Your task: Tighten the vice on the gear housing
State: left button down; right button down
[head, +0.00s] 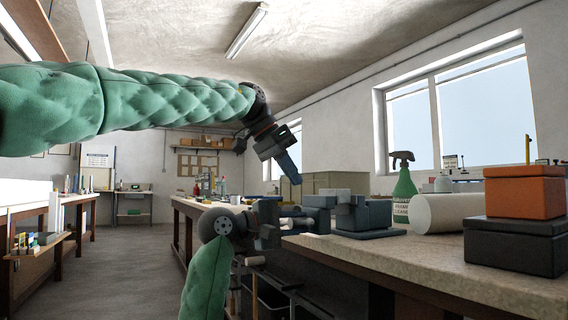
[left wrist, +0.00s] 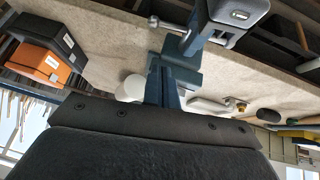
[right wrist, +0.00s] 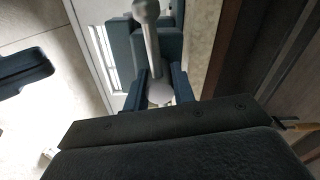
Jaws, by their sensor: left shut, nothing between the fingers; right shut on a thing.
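My right gripper (head: 292,224) is at the vice's left side, shut on the silver vice handle. In the right wrist view the handle (right wrist: 152,45) has a round end and runs down between the blue fingers (right wrist: 161,92). My left gripper (head: 297,181) is shut and empty, above and left of the vice, fingers pointing down.
An orange box (head: 525,192) rests on a dark box (head: 516,245) farther right. The floor (head: 130,262) at left is clear.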

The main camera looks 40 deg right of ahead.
pick_arm(q)
send_over(302, 221)
notch_tip(302, 221, down, 4)
jog(key=shift+w+d+f, duration=0.1)
jog(key=shift+w, duration=0.05)
pick_arm(e)
jog(key=shift+f, duration=0.2)
pick_arm(q)
jog(key=shift+a+f, duration=0.2)
jog(key=shift+f, duration=0.65)
jog(key=shift+a+f, duration=0.2)
jog(key=shift+f, duration=0.6)
jog(key=shift+s, duration=0.2)
jog(key=shift+s+a+f+t, duration=0.15)
jog(key=shift+f+t, duration=0.15)
jog(key=shift+f, duration=0.25)
pick_arm(e)
jog(key=c, duration=1.2)
grip_release()
jog(key=shift+a, duration=0.1)
jog(key=shift+o, duration=0.2)
jog(key=shift+r, duration=0.1)
